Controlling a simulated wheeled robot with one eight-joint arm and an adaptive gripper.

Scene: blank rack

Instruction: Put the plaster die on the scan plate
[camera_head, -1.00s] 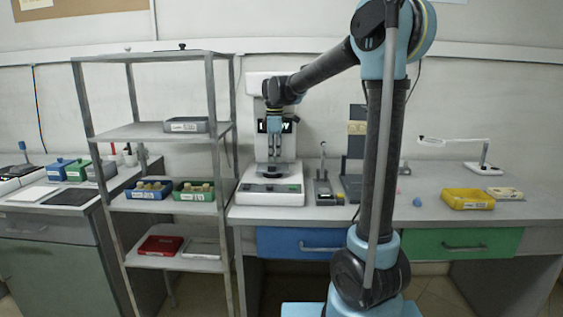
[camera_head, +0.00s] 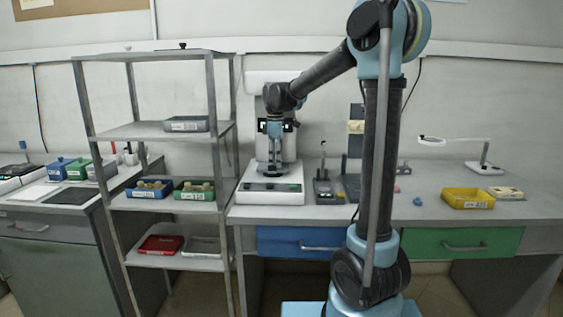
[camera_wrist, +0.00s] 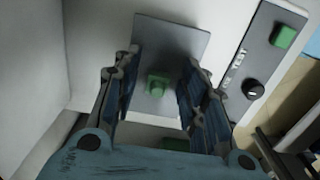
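A small green block (camera_wrist: 158,84), which I take to be the plaster die, is on or just above a grey plate (camera_wrist: 172,35), likely the scan plate. In the wrist view, my gripper (camera_wrist: 158,88) has its fingers apart on either side of the block, with a visible gap on both sides. In the head view, my gripper (camera_head: 274,168) points down in the white scanner (camera_head: 270,195), low over its plate. The block cannot be made out there. Whether it rests fully on the plate is hard to tell.
The scanner's side panel (camera_wrist: 262,62) has a green button and a knob. The shelf rack (camera_head: 165,204) at left holds blue and green trays of pale pieces. A small device (camera_head: 324,192) stands right of the scanner. A yellow tray (camera_head: 467,198) is at far right.

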